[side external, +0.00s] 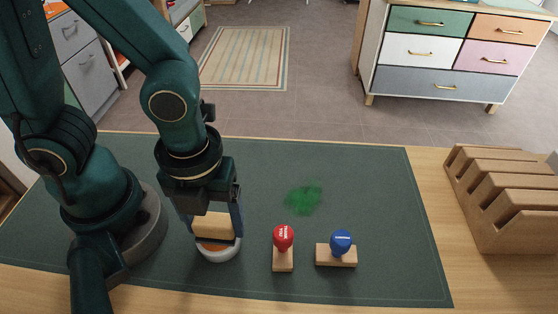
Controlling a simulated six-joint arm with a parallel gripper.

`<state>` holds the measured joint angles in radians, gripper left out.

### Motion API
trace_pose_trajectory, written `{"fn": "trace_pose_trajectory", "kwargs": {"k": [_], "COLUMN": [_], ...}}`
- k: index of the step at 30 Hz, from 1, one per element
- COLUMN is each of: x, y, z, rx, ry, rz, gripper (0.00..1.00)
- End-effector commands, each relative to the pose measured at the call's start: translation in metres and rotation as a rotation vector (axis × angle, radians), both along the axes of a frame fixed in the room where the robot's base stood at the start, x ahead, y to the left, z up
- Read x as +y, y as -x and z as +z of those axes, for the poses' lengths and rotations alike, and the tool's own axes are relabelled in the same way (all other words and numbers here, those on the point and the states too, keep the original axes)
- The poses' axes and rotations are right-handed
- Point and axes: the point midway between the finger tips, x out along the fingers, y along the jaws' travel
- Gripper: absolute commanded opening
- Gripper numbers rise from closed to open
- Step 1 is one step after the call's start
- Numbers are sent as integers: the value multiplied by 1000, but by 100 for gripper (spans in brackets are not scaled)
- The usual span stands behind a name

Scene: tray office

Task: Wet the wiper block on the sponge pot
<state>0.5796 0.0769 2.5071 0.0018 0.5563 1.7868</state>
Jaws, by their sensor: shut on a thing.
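My gripper (212,226) points down at the middle-left of the dark green mat and is shut on the wiper block (212,224). The block is light tan with a dark underside. The sponge pot (219,254), a round white dish with an orange-brown inside, stands directly below the block. The block covers most of the pot's top. I cannot tell whether the block touches the sponge or sits just above it.
A red-knobbed stamp (283,245) and a blue-knobbed stamp (340,246) stand right of the pot. A green smudge (304,199) marks the mat (390,200) behind them. A slotted wooden rack (505,205) stands at the right. The mat's right part is clear.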

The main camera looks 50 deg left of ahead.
Motion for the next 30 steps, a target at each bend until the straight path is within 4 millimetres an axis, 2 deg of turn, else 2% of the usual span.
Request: {"fn": "trace_pose_trajectory", "kwargs": {"k": [5,30], "x": [0,0], "y": [0,0], "z": [4,67], "rx": [0,-2], "ry": [0,1], "rz": [-1,0], "gripper": [30,30]}}
